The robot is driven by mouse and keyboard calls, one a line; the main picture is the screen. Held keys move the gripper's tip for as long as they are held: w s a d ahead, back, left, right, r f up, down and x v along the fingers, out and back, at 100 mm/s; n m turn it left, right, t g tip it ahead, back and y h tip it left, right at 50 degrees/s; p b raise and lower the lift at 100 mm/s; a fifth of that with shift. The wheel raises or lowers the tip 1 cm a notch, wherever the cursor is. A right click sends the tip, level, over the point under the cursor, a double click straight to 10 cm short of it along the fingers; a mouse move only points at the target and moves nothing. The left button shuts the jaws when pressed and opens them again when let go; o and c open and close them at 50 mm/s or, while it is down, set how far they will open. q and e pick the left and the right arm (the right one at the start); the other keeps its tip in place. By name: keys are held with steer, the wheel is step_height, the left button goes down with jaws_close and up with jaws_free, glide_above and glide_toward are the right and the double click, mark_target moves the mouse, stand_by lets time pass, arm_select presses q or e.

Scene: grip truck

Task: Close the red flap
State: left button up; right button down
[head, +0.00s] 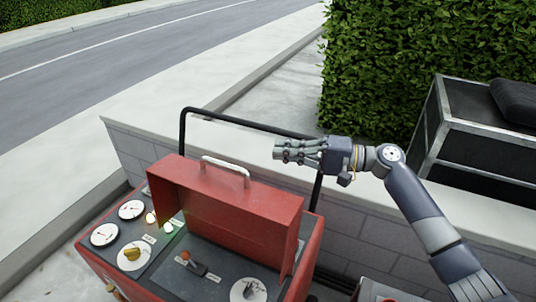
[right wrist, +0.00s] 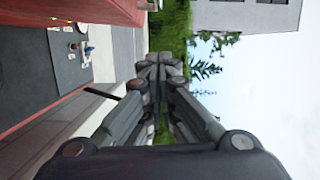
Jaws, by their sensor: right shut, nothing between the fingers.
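The red flap (head: 235,208) is a box-shaped lid with a white handle (head: 225,167) on its top edge. It stands raised over the dark control panel (head: 150,252) of a red machine. My right gripper (head: 282,151) is shut and empty, above and beyond the flap's right part, near the black bar, and apart from the handle. In the right wrist view my fingers (right wrist: 160,66) are together with nothing between them. Part of the dark panel (right wrist: 72,48) shows at upper left there, beside a red surface. My left gripper is not in view.
The panel carries several white gauges (head: 131,209), a yellow knob (head: 132,254) and a lever (head: 193,263). A black tubular bar (head: 245,122) rises behind the flap. Behind it are a low block wall (head: 135,150), a hedge (head: 400,60) and a black metal-edged case (head: 475,150).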

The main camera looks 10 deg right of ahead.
steer(key=a+p, duration=0.4)
steer(key=a, duration=0.6)
steer(key=shift+s+a+f+p, duration=0.15)
steer(key=shift+a+p, duration=0.1)
steer(key=shift+p, duration=0.15)
steer(key=shift+s, duration=0.1)
